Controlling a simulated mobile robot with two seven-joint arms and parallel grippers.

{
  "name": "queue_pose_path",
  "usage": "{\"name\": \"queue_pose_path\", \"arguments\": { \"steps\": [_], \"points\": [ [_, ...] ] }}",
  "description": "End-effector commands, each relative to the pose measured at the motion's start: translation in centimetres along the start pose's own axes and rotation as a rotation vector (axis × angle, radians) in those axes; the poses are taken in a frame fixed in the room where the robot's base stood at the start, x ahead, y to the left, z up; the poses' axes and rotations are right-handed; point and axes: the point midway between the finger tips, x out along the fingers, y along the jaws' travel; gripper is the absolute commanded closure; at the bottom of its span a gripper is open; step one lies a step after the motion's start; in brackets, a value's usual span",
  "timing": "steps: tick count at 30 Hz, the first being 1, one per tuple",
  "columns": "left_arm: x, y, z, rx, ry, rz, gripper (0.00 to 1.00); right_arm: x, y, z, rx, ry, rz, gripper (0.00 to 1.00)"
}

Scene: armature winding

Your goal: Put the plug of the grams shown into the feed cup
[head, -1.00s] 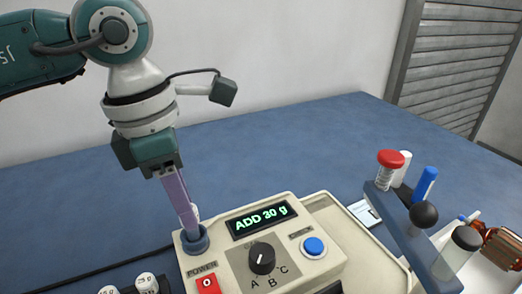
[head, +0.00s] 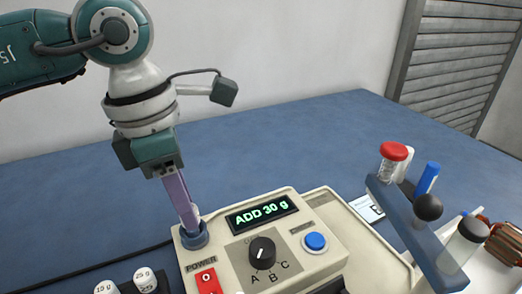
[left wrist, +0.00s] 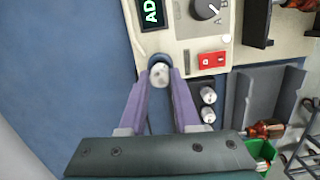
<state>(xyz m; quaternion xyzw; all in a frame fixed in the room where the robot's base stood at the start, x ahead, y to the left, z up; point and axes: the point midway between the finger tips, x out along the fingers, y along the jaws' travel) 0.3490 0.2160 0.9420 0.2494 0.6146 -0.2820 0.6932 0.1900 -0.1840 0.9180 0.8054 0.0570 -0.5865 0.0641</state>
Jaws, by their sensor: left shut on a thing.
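The feed cup (head: 195,238) is a blue-grey ring at the left corner of the beige machine, whose display (head: 262,213) reads "ADD 30 g". My left gripper (head: 189,222) has its purple fingers pointing down at the cup's mouth. It is shut on a white plug (left wrist: 159,75), which shows between the fingertips in the left wrist view, at the feed cup (left wrist: 158,60). How deep the plug sits, and its label, I cannot tell. Two other white plugs, one (head: 146,280) marked 25 g and another (head: 107,287), stand in a dark rack. My right gripper is not in view.
The machine has a red power switch (head: 208,281), a black A-B-C knob (head: 262,252) and a blue button (head: 315,241). A grey-blue bar with a black ball (head: 428,207) and a red-capped jar (head: 392,158) stand at right. The blue table behind is clear.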

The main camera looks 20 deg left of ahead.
Motion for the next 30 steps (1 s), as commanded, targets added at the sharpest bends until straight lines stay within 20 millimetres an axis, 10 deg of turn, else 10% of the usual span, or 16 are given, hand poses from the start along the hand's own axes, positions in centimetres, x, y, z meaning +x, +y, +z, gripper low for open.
{"name": "queue_pose_path", "arguments": {
  "steps": [13,14,15,23,30],
  "points": [
    [0.23,0.02,-0.03,0.0,0.0,0.0,1.0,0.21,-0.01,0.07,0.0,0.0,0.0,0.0],
    [0.23,0.02,-0.03,0.0,0.0,0.0,0.68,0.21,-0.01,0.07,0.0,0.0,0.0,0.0],
    [0.23,0.02,-0.03,0.0,0.0,0.0,0.64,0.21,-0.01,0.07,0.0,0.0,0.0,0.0],
    [0.23,0.01,-0.03,0.0,0.0,0.0,0.34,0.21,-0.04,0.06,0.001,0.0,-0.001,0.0],
    [0.19,0.01,-0.03,0.0,0.0,0.0,0.34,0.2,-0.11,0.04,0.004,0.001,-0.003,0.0]
  ]
}}
